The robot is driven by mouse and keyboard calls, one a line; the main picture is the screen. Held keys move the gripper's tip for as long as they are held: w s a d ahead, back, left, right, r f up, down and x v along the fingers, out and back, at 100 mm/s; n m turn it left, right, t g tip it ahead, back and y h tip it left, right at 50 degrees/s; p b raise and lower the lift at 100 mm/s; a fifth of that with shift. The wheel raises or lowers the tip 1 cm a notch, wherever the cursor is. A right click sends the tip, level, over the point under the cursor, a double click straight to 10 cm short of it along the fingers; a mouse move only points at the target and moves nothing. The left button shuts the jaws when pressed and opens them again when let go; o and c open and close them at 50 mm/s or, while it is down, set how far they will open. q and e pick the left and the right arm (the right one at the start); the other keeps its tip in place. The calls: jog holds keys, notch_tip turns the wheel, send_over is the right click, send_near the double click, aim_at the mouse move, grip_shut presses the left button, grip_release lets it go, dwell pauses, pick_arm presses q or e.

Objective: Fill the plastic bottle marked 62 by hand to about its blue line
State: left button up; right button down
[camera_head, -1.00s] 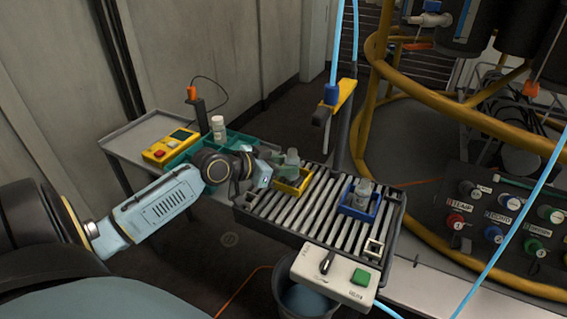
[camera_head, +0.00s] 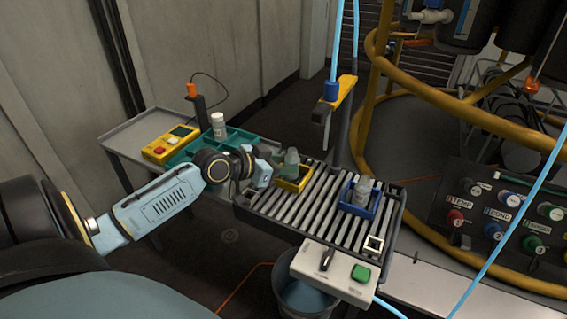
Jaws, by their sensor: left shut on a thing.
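A pale, translucent bottle (camera_head: 291,158) stands in a yellow holder (camera_head: 297,183) on the roller rack. My left gripper (camera_head: 274,169) is at this bottle's left side and appears shut on it; its fingertips are small and partly hidden. A second clear bottle (camera_head: 362,189) stands in a blue holder (camera_head: 348,206) further right on the rack. A white capped bottle (camera_head: 218,126) stands at the green tray. I cannot read the number 62 or make out a blue line on any bottle. My right gripper is not in view.
The roller rack (camera_head: 320,206) has a white box with a lever and green button (camera_head: 361,273) at its front, above a bucket (camera_head: 303,297). A yellow lever valve (camera_head: 345,91) on a blue hose stands behind. The green tray (camera_head: 243,143) lies left.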

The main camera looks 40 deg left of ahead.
aim_at(294, 149)
pick_arm(q)
jog(key=shift+f, duration=0.6)
dwell(0.3)
jog(key=o, duration=1.6)
jog(key=shift+r, duration=0.15)
notch_tip(294, 149, up, 6)
jog(key=p, duration=0.5)
jog(key=shift+p, duration=0.4)
